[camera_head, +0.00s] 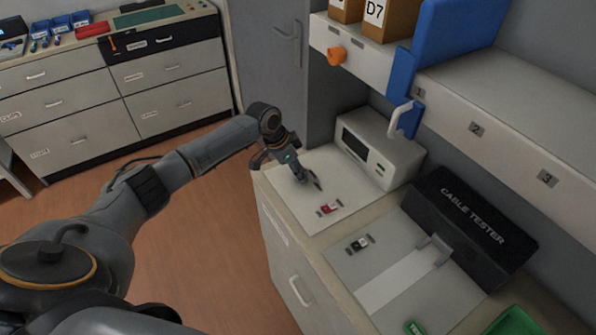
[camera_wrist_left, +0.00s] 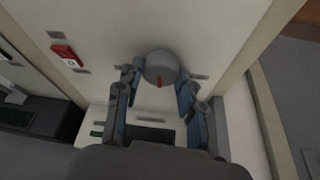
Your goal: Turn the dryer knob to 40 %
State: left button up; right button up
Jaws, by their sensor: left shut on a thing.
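A round grey knob (camera_wrist_left: 160,66) with a red mark sits on a pale panel in the left wrist view. The red mark points toward the bottom of that view. My left gripper (camera_wrist_left: 158,92) has its fingers on either side of the knob and is shut on it. In the head view my left gripper (camera_head: 314,183) reaches down to the white panel (camera_head: 297,212) on the counter and hides the knob. Small grey labels flank the knob, too blurred to read. My right gripper is in neither view.
A red switch (camera_head: 329,209) is on the same panel, near the gripper; it also shows in the wrist view (camera_wrist_left: 67,56). A white box with a dark window (camera_head: 380,150) stands behind. A black cable tester (camera_head: 470,222) and a blue bracket (camera_head: 405,85) are to the right.

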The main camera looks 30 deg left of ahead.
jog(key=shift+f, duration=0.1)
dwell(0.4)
pick_arm(q)
jog(key=o, duration=1.1)
jog(key=shift+d+f, duration=0.1)
jog(key=shift+o, duration=0.3)
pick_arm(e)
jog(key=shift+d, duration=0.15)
pick_arm(q)
jog(key=v, duration=1.2)
jog(key=shift+w, duration=0.2)
